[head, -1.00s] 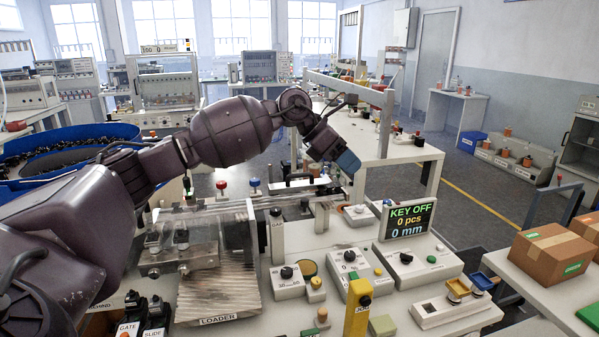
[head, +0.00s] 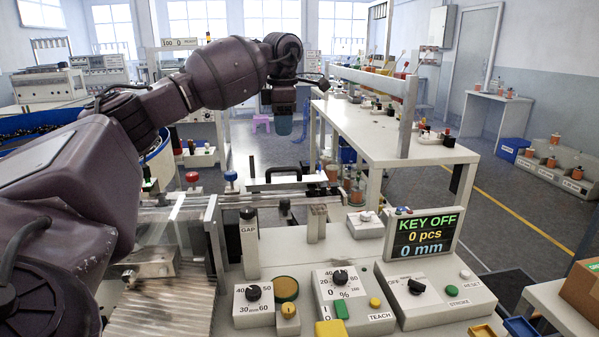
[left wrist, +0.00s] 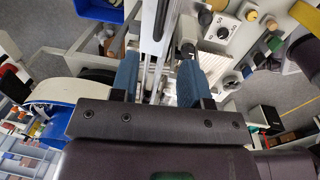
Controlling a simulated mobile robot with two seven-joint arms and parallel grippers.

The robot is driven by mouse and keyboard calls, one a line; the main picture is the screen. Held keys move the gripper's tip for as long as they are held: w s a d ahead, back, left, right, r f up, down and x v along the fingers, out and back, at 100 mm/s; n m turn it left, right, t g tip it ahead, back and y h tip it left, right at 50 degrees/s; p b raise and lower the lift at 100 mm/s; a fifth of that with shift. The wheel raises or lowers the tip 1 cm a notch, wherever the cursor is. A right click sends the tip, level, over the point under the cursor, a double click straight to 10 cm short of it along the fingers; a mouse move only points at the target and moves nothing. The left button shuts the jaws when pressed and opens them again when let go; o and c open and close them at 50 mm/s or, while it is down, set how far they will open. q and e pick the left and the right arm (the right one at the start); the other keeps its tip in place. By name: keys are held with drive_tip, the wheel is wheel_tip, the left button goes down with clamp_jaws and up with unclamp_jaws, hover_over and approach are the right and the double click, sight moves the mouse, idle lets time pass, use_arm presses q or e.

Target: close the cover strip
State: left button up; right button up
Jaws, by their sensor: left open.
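My left gripper (head: 284,124) hangs with its blue fingertips pointing down, in the air above the back of the machine bench. In the left wrist view my left gripper (left wrist: 157,78) is open, with a blue finger on each side and nothing held. A narrow pale strip (head: 287,184) with a dark handle above it lies below the gripper in the head view, clearly apart from it. I cannot tell for sure that this is the cover strip. In the left wrist view long metal rails (left wrist: 150,38) run between the fingers. My right gripper is not in view.
A display (head: 425,236) reads KEY OFF, 0 pcs, 0 mm. Control boxes with knobs (head: 340,277) fill the front of the bench. A GAP post (head: 249,243) and red and blue knobs (head: 231,177) stand near the strip. A white table (head: 395,135) stands behind.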

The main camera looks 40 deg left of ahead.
use_arm(q)
drive_tip(key=b, duration=0.1)
hover_over(284, 179)
drive_tip(key=s+d, duration=0.1)
wheel_tip(284, 179, down, 11)
drive_tip(key=shift+s+r, duration=0.1)
idle(0.3)
clamp_jaws()
